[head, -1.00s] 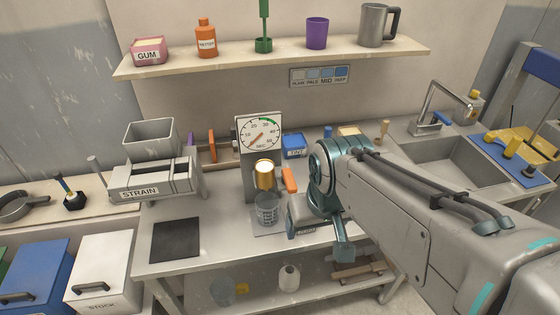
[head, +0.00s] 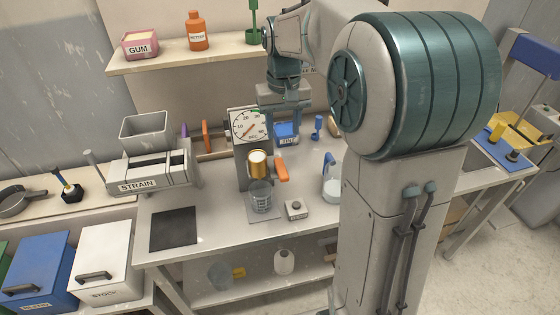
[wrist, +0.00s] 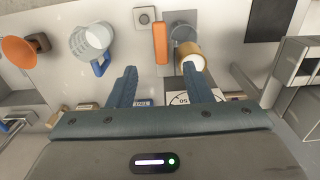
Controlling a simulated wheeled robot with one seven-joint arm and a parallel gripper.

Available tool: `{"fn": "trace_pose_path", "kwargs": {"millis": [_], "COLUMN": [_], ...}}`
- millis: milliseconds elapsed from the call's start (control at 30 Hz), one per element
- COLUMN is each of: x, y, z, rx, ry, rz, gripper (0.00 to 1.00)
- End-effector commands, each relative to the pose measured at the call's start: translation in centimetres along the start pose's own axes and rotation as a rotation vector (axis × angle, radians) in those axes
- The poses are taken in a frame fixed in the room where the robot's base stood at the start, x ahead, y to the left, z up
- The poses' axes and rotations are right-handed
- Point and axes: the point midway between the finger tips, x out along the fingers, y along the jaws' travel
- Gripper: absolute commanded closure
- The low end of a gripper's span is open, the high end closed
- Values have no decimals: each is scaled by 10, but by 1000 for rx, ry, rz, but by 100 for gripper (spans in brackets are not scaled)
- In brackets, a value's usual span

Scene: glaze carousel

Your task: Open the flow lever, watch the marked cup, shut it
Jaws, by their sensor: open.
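The orange flow lever (head: 281,170) juts out beside the brass spout (head: 257,164) below the round dial (head: 249,127). The clear marked cup (head: 261,197) stands upright under the spout; I cannot make out its level. My gripper (head: 285,115) is open and empty, fingers down, above and behind the lever beside the dial. In the wrist view, the lever (wrist: 160,42) lies beyond the gap between my fingertips (wrist: 160,70), apart from them. The spout (wrist: 190,58) and marked cup (wrist: 184,33) are just right of it.
A small button box (head: 296,210) sits right of the cup. A jug with a blue handle (head: 331,188) stands farther right, partly hidden by my arm. A blue tint box (head: 286,133) is behind. A dark mat (head: 173,229) lies on the clear bench at left.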

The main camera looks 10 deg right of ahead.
Motion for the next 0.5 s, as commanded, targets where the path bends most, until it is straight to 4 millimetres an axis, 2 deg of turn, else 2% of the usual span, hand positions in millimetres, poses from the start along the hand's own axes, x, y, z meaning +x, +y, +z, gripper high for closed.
{"fn": "trace_pose_path", "kwargs": {"millis": [167,500], "x": [14,84], "y": [0,0], "z": [-1,0], "rx": [-1,-1], "ry": [-6,-7], "rz": [0,0], "gripper": [55,55]}}
